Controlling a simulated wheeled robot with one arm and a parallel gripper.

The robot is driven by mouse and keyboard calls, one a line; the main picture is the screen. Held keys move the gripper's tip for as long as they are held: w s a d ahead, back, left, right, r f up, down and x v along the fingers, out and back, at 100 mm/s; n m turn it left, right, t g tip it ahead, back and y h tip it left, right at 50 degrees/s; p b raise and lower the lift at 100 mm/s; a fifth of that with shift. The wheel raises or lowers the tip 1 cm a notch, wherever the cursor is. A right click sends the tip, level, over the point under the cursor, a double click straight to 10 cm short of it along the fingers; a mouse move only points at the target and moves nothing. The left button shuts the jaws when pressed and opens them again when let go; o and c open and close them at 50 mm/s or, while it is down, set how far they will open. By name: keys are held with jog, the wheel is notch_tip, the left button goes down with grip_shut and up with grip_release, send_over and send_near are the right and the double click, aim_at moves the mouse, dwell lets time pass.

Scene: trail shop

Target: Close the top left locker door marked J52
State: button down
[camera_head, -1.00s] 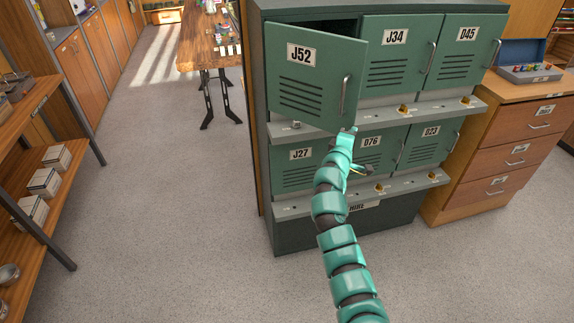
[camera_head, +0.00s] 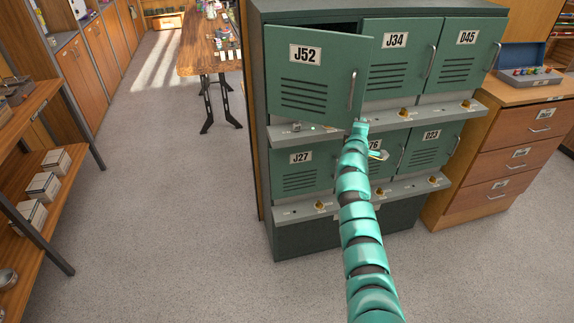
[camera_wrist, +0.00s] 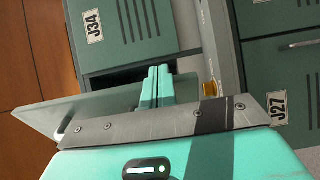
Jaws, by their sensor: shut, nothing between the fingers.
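The green locker door marked J52 (camera_head: 312,75) is at the top left of the locker block in the head view. It stands partly open, hinged on its left, with a dark gap above it. Its vertical handle (camera_head: 352,90) is near the free right edge. My gripper (camera_head: 360,127) is at the door's lower free corner, seemingly against it; contact is hard to confirm. In the wrist view the two teal fingers (camera_wrist: 155,88) are together and empty. A pale green panel (camera_wrist: 95,112), apparently the J52 door, lies beside them.
Door J34 (camera_head: 396,70) to the right is shut, as is J27 (camera_head: 300,176) below. A grey ledge with brass knobs (camera_head: 404,112) runs between the rows. A wooden drawer cabinet (camera_head: 515,150) stands at the right. The floor (camera_head: 160,200) on the left is clear.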

jog(key=w+d+n+t+y, duration=0.1)
jog(key=w+d+n+y, duration=0.1)
jog(key=w+n+y, duration=0.2)
jog(key=w+y, duration=0.2)
jog(key=w, duration=0.1)
jog(key=shift+w+d+b, duration=0.15)
jog(key=shift+b, duration=0.25)
dwell(0.9)
jog(key=shift+w+d, duration=0.1)
jog(key=shift+w, duration=0.25)
dwell(0.6)
jog(key=shift+s+p, duration=0.1)
jog(key=shift+p, duration=0.2)
dwell(0.9)
